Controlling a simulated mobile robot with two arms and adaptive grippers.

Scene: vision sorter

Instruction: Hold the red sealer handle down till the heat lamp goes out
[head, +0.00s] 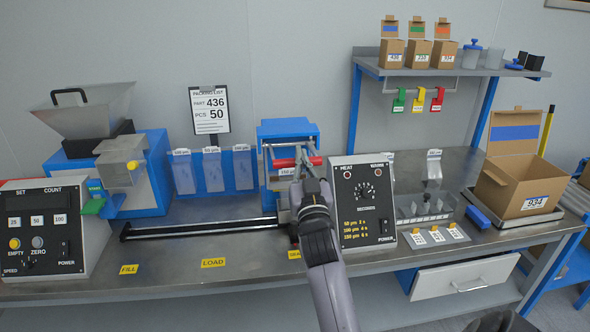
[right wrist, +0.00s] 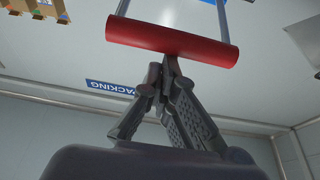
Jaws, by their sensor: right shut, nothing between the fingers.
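The red sealer handle (head: 297,162) is a bar on two metal arms in front of the blue sealer (head: 287,131). It also shows as a red cylinder in the right wrist view (right wrist: 172,38). My right gripper (head: 304,172) is shut and empty, with its fingertips right at the handle. In the right wrist view the fingertips (right wrist: 163,68) meet the bar's near edge in the picture; I cannot tell if they touch. The heat lamp (head: 348,174) is at the upper left of the control box; whether it is lit is unclear. My left gripper is not in view.
The control box (head: 363,205) with a dial stands close right of my right arm. Clear bags (head: 213,171) hang left of the sealer. An open carton (head: 517,183) stands at the right. The bench front by the LOAD label (head: 213,262) is clear.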

